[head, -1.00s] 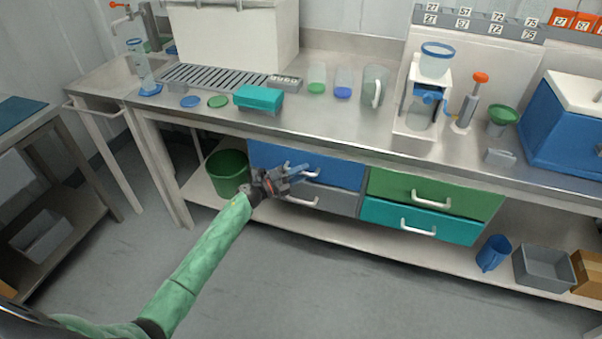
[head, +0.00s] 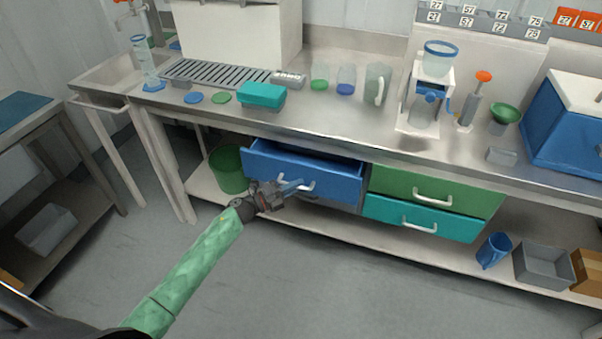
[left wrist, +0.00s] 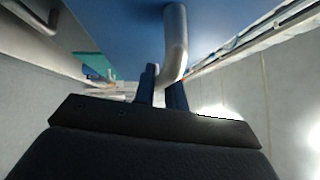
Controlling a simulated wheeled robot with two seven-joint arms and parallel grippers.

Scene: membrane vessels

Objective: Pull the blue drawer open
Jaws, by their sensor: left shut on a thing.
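The blue drawer (head: 330,180) is at the upper left of the drawer block under the bench. It stands partly out, with a dark gap showing behind its top edge. Its white handle (head: 308,185) is on the front face. My left gripper (head: 297,187) is shut on this handle. In the left wrist view the handle (left wrist: 176,45) comes down between the gripper's two blue fingers (left wrist: 160,90), with the blue drawer front (left wrist: 120,25) behind. My right gripper is in neither view.
A green drawer (head: 385,183) and a teal drawer (head: 385,212) are to the right. A grey drawer below is mostly hidden. A green bin (head: 228,172) stands on the lower shelf at left. The floor in front (head: 350,285) is clear.

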